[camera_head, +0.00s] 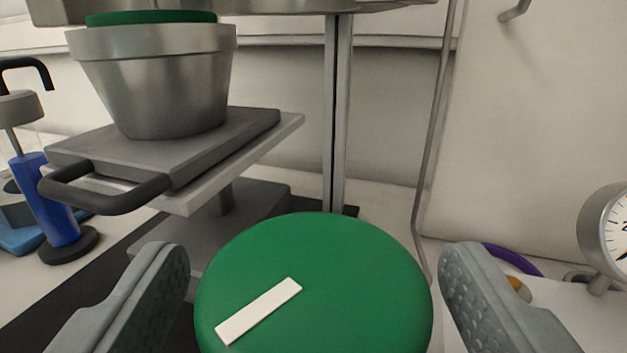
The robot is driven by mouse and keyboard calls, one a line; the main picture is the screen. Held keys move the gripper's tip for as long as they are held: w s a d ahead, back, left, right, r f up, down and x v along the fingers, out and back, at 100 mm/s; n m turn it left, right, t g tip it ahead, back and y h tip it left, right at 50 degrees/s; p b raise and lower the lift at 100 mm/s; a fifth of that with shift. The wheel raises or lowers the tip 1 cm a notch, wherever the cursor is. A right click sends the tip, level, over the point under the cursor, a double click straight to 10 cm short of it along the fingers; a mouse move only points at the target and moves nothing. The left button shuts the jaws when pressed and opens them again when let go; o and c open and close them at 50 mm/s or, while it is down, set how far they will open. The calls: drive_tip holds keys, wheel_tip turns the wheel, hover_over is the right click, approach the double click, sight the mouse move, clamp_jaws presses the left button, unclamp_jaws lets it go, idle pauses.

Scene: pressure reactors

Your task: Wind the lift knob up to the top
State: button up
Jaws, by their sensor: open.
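The lift knob appears to be the large round green knob (350,265) at the lower middle, with a white bar mark (258,311) slanting across its face. My gripper (315,280) is open, with one grey finger on each side of the knob. A small gap shows between each fingertip and the knob's edge, so no touch is visible. Behind at the left, a flat lift platform (292,127) carries a tray with a dark handle (108,192) and a metal vessel (155,80). The vessel's rim is close beneath a metal head (290,7), with green showing between them.
A blue pump-like cylinder (55,205) with a dark base stands at the far left. A vertical post (338,110) rises behind the knob, with a thin bent pipe (436,130) to its right. A round gauge (607,232) and a purple ring (512,259) are at the right.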

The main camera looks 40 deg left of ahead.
sight(316, 255)
drive_tip(key=shift+x, duration=1.5)
drive_tip(key=c, duration=1)
drive_tip(key=shift+m+t+h, duration=0.4)
drive_tip(key=shift+h, duration=0.1)
drive_tip(key=m+t+h, duration=0.1)
drive_tip(key=h, duration=0.1)
drive_tip(key=m+t+h, duration=0.1)
drive_tip(key=m+h, duration=0.1)
drive_tip(key=h, duration=0.1)
drive_tip(key=m+h, duration=0.2)
drive_tip(key=shift+w+d+t+h, duration=0.15)
drive_tip(key=shift+d+t+h, duration=0.15)
drive_tip(key=shift+t+h, duration=0.1)
drive_tip(key=shift+d+m+h, duration=0.25)
drive_tip(key=shift+m+h, duration=0.95)
drive_tip(key=shift+h, duration=0.5)
drive_tip(key=shift+d+m+h, duration=0.2)
drive_tip(key=shift+m+h, duration=1)
drive_tip(key=shift+h, duration=0.5)
drive_tip(key=shift+d+m+g+h, duration=0.1)
drive_tip(key=shift+m+g+h, duration=0.35)
drive_tip(key=shift+h, duration=0.35)
drive_tip(key=o, duration=1)
